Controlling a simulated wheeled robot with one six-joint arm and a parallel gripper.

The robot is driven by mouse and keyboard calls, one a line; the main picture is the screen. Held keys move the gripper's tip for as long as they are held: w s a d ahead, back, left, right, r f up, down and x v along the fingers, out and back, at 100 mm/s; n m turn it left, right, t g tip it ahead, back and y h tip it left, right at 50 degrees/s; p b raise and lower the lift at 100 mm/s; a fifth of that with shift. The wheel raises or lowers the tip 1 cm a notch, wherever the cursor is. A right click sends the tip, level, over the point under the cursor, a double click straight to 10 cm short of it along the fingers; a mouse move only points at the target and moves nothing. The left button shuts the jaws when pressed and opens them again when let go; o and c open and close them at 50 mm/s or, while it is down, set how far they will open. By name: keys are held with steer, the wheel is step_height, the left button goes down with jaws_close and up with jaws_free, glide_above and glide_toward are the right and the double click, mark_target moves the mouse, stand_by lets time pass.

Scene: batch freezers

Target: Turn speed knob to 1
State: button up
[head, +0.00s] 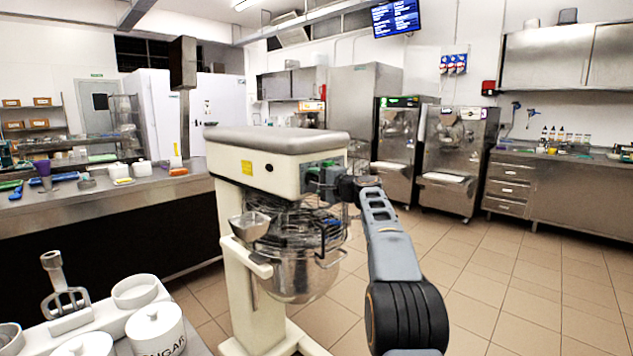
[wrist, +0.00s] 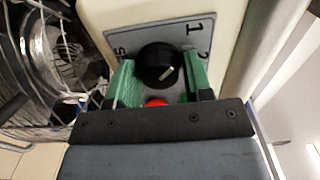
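The black speed knob (wrist: 160,65) sits on a grey plate (wrist: 178,36) marked with "1", "2" and an "S"-like mark. A short pale pointer line on the knob runs diagonally toward the upper right in the wrist view, on the side of the 1 and 2. My gripper (wrist: 161,80) has its green fingers on either side of the knob, very close to its edges. I cannot tell whether they press on it. In the head view my gripper (head: 325,178) is at the right end of the cream mixer head (head: 262,165); the knob is hidden there.
A red button (wrist: 155,102) lies just below the knob, between the fingers. The mixer's wire guard (head: 300,225) and steel bowl (head: 300,278) are below its head. A counter with white canisters (head: 158,328) is at front left. Tiled floor is free at right.

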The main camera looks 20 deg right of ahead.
steer(key=shift+o, duration=1.3)
steer(key=b+v, duration=0.2)
steer(key=v, duration=1.1)
steer(key=shift+s+b, duration=0.3)
steer(key=shift+s, duration=0.1)
steer(key=shift+d, duration=0.15)
